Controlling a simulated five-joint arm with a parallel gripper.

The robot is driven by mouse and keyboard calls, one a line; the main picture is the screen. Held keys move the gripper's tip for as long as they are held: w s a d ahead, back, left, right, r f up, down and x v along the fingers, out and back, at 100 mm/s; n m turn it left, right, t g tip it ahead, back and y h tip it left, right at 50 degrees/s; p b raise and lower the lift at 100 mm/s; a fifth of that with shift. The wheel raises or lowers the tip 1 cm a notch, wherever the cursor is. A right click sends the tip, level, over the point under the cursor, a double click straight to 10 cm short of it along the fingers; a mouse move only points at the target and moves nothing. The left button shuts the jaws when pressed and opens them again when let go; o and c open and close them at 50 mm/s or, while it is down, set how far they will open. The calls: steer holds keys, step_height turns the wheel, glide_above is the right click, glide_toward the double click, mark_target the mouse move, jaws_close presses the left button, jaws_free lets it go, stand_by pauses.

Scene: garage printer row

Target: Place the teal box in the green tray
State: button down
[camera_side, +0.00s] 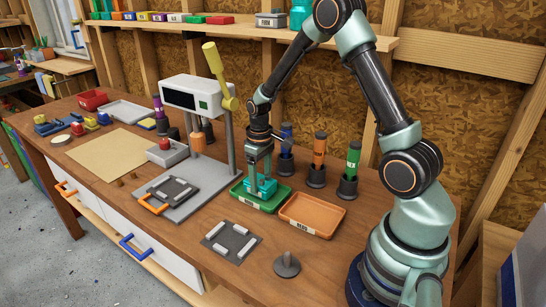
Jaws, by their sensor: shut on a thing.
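The green tray (248,204) sits on the workbench in the middle of the side view, left of an orange tray. The teal box (268,187) is at the green tray, inside its outline in the picture. My gripper (258,183) points down over the tray and is shut on the teal box. Its fingers hide part of the box. I cannot tell whether the underside of the box touches the tray floor.
An orange tray (298,229) lies close on the right. Upright coloured tubes in dark holders, one orange (319,150), stand behind. A press (227,130) with a yellow lever stands left. A dark plate (231,242) with light bars and a grey knob (287,265) lie in front.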

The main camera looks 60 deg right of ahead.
steer(key=shift+f, duration=0.35)
steer(key=shift+f, duration=0.1)
jaws_free()
step_height(320, 180, up, 11)
steer(key=shift+s+a+r+t, duration=0.95)
steer(key=shift+s+a+r, duration=0.9)
steer(key=shift+a+r, duration=0.15)
steer(key=shift+s+a+r+t, duration=0.9)
steer(key=shift+s+a+r, duration=1)
steer(key=shift+a, duration=0.1)
steer(key=shift+s+a+r+t, duration=0.95)
steer(key=shift+s+a+r, duration=0.9)
steer(key=shift+a+r, duration=0.15)
